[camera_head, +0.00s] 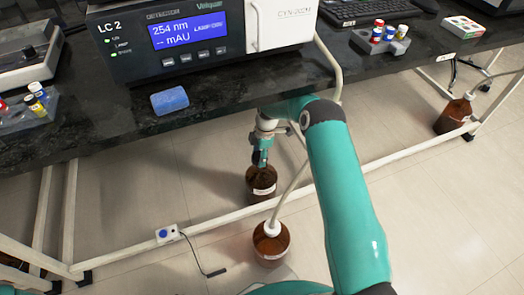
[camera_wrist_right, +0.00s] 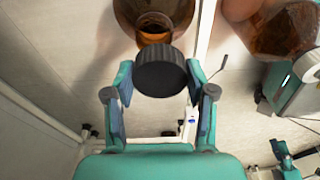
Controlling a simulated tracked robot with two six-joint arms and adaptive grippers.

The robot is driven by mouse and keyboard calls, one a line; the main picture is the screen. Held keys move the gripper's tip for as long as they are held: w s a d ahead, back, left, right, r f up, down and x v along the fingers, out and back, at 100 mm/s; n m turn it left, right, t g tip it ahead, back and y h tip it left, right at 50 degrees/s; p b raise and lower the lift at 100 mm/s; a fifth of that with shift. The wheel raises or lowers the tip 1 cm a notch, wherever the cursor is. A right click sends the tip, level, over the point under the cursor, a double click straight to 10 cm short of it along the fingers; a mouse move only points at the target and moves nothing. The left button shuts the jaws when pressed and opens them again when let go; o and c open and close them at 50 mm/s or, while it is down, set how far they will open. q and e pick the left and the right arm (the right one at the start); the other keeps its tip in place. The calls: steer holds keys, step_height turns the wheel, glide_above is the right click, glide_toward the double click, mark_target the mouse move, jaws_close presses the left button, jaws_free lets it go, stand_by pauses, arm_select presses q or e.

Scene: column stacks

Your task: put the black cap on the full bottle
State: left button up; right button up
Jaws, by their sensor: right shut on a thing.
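My right gripper (camera_head: 261,160) is shut on the black cap (camera_wrist_right: 160,72), which sits between its two fingers in the wrist view. In the head view, the gripper hides the cap and the top of a brown bottle (camera_head: 262,180) on the floor. In the wrist view, that brown bottle (camera_wrist_right: 182,12) has an open mouth (camera_wrist_right: 153,34) just beyond the cap. The cap overlaps the lower edge of the mouth in the picture; it does not appear seated on it. How full the bottle is, I cannot tell.
A second brown bottle (camera_head: 270,246) with a white cap and tube stands close in front. Another tubed bottle (camera_head: 453,116) stands far right. A white frame bar (camera_head: 215,212) runs behind the near bottle. The black bench (camera_head: 215,110) overhangs behind, holding the LC 2 instrument (camera_head: 190,35).

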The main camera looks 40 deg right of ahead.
steer(key=shift+w+d+r, duration=0.2)
steer(key=shift+d+r, duration=0.45)
steer(key=shift+r, duration=0.1)
steer(key=shift+d+f, duration=0.15)
steer(key=shift+f, duration=0.05)
steer(key=shift+f+b, duration=0.85)
steer(key=shift+f, duration=0.5)
steer(key=shift+a+f+b, duration=0.2)
steer(key=shift+f+b, duration=0.15)
steer(key=shift+b, duration=0.05)
steer(key=shift+s+b, duration=0.1)
steer(key=shift+b, duration=0.25)
steer(key=shift+f+b, duration=0.9)
stand_by(0.5)
steer(key=o, duration=0.9)
